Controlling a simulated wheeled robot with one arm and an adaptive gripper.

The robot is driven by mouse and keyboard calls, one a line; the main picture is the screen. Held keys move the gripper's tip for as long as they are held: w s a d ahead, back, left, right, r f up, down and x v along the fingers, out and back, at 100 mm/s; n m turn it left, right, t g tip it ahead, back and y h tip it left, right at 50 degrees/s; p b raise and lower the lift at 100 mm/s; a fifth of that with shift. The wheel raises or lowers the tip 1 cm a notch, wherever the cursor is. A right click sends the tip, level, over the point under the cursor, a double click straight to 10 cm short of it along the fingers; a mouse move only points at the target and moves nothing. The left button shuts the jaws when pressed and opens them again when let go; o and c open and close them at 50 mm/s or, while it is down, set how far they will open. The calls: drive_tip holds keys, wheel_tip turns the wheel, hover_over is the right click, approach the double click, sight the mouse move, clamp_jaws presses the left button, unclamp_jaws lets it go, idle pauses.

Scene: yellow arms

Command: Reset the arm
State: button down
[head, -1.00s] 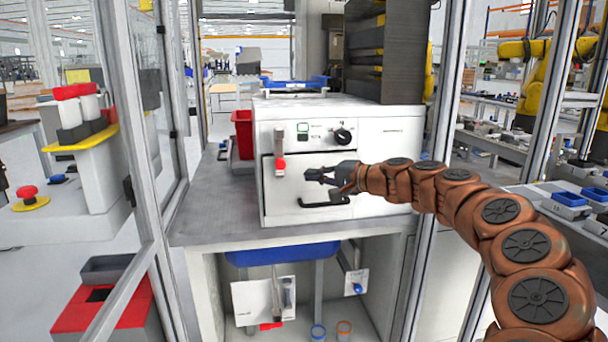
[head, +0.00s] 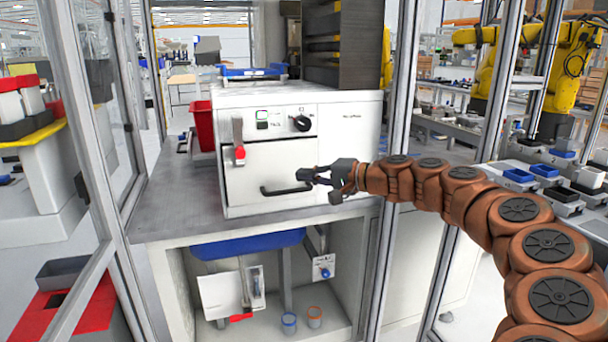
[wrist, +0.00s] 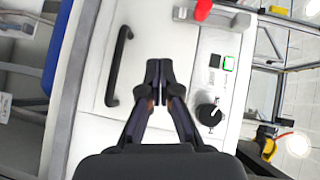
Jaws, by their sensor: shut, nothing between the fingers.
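My brown segmented arm reaches in from the right in the head view. Its dark gripper (head: 312,176) is in front of the white machine (head: 350,150), to the right of the black door handle (head: 286,191). In the wrist view my gripper (wrist: 158,70) has its fingertips together with nothing between them. There the black handle (wrist: 118,66) lies to the left of the fingers, apart from them. The machine's door looks closed.
The machine stands on a grey bench (head: 180,205) inside a metal frame with glass panels. A frame post (head: 392,130) is close beside my arm. A red lever (head: 239,153) is on the machine's front. Blue and orange cups (head: 289,322) stand below.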

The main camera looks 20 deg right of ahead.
drive_tip(key=s+a+n+g, duration=0.4)
drive_tip(key=s+a, duration=0.3)
drive_tip(key=a, duration=0.6)
drive_tip(key=s+a+f+n+g+h, duration=0.1)
drive_tip(key=s+a+f+n+g, duration=0.15)
drive_tip(key=s+a, duration=0.2)
drive_tip(key=s+a+f+n+g, duration=0.1)
drive_tip(key=s+a+f+g, duration=0.1)
drive_tip(key=s+a+f, duration=0.3)
drive_tip(key=s+d+f+n+g+h, duration=0.1)
drive_tip(key=s+f+g+h, duration=0.1)
drive_tip(key=s+f, duration=0.3)
drive_tip(key=s+d+f+n+g+h, duration=0.1)
drive_tip(key=s+f+h, duration=0.15)
drive_tip(key=s, duration=0.55)
drive_tip(key=s+d+f+m+g+h, duration=0.1)
drive_tip(key=s+d+f+g+h, duration=0.1)
drive_tip(key=s+d+f, duration=0.45)
drive_tip(key=s+d+f+g+h, duration=0.1)
drive_tip(key=s+d+g+h, duration=0.15)
drive_tip(key=s, duration=0.65)
wheel_tip(320, 180, up, 19)
drive_tip(key=t+p, duration=0.1)
drive_tip(key=p, duration=1.8)
drive_tip(key=shift+w+d+t, duration=0.15)
drive_tip(key=shift+d+t, duration=0.05)
drive_tip(key=shift+t, duration=0.2)
drive_tip(key=shift+r, duration=0.1)
